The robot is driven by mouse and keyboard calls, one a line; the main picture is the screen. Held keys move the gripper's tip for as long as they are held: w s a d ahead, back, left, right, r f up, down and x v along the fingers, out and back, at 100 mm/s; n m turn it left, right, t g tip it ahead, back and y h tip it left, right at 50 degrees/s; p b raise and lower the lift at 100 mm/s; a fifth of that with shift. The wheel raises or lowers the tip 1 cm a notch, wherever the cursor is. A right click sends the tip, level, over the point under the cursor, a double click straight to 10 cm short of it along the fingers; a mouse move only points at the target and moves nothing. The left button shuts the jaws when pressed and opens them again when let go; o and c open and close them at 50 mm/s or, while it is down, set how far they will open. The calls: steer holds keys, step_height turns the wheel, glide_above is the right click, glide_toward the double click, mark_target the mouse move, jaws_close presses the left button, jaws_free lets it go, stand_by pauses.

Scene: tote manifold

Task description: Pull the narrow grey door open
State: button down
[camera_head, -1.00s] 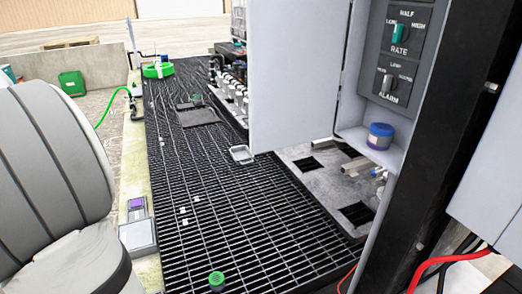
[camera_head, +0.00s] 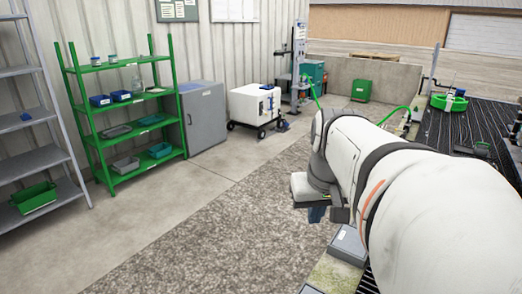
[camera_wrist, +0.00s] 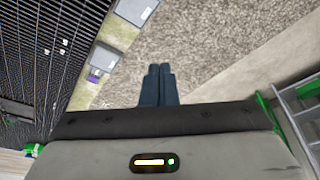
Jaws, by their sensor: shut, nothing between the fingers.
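A grey cabinet (camera_head: 206,118) stands against the corrugated wall in the head view, right of the green shelf. Its grey front looks shut, with a small dark handle near the left edge. I cannot tell whether this front is the narrow grey door. My gripper (camera_head: 316,214) hangs below my white arm in the head view, far in front of the cabinet and to its right. In the wrist view its dark blue fingers (camera_wrist: 158,72) are together and empty, above gravelly ground. No cabinet door shows in the wrist view.
A green shelf (camera_head: 137,121) with bins and a grey shelf (camera_head: 38,157) stand at left. A white wheeled box (camera_head: 252,106) stands right of the cabinet. Black grating (camera_wrist: 45,50) lies left in the wrist view. The concrete and gravel floor (camera_head: 205,200) is clear.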

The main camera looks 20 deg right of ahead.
steer(key=s+d+r+m+h+b, duration=0.15)
steer(key=s+d+r, duration=0.3)
steer(key=d, duration=0.65)
steer(key=s+d+r+m+b, duration=0.25)
steer(key=s+d, duration=0.25)
steer(key=d, duration=0.6)
steer(key=s+d+r+m+b, duration=0.15)
steer(key=s+d, duration=0.25)
steer(key=s, duration=0.4)
steer(key=s+d+r+m+h, duration=0.15)
steer(key=s+d, duration=0.25)
steer(key=s, duration=0.5)
steer(key=s+d+r+m+b, duration=0.1)
steer(key=s+d+r, duration=0.25)
steer(key=s, duration=0.45)
steer(key=w+d+r+x, duration=0.1)
steer(key=d+x, duration=0.1)
steer(key=x, duration=1)
steer(key=shift+d+g+p, duration=0.15)
steer(key=shift+g+p, duration=0.25)
steer(key=shift+p, duration=0.05)
steer(key=shift+s+r, duration=0.1)
